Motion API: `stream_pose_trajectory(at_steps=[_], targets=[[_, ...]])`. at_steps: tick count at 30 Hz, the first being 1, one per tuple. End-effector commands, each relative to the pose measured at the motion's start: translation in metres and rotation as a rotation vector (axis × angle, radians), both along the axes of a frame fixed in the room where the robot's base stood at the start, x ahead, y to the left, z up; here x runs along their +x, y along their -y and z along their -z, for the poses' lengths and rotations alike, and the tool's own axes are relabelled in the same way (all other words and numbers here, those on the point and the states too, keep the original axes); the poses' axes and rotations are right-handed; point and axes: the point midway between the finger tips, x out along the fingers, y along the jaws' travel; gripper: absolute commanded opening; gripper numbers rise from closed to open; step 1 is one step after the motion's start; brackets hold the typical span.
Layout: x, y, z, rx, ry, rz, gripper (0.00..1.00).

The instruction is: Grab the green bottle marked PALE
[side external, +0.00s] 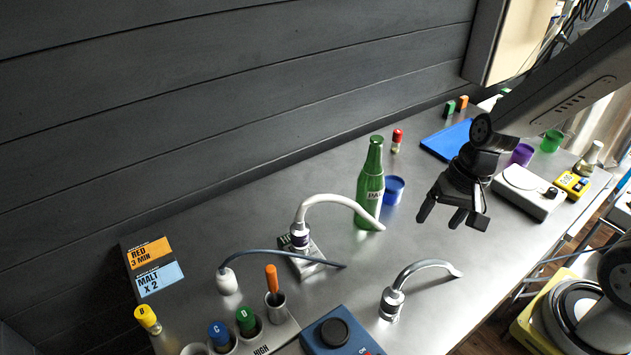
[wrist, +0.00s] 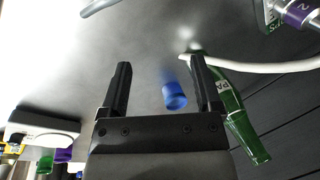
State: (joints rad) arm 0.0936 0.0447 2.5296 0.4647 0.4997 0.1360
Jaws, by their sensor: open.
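The green bottle (side external: 371,188) with a pale label reading "PA..." stands upright on the metal bench near the back wall. In the side view a white curved spout passes in front of its lower part. My gripper (side external: 452,219) is open and empty above the bench, to the right of the bottle and apart from it. In the wrist view my gripper (wrist: 158,78) shows two spread fingers, and the bottle (wrist: 236,115) lies to the right, partly hidden behind the right finger.
A blue cup (side external: 394,190) stands right beside the bottle. The white spout (side external: 325,201) reaches close to the bottle's front. A chrome tap (side external: 398,295) stands nearer the front. A red-capped vial (side external: 397,140) and a blue mat (side external: 446,139) lie farther back. The bench below my gripper is clear.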

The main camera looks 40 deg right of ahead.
Motion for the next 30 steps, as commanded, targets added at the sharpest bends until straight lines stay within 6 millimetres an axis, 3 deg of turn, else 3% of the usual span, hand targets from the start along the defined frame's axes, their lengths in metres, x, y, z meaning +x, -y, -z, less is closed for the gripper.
stream_pose_trajectory(at_steps=[8, 17, 30], targets=[[0.012, -0.014, -0.008, 0.268, -0.101, 0.428, 0.82], [0.042, -0.023, -0.028, 0.592, -0.183, 0.853, 0.82], [0.103, 0.003, -0.072, 1.121, -0.238, 1.370, 0.82]])
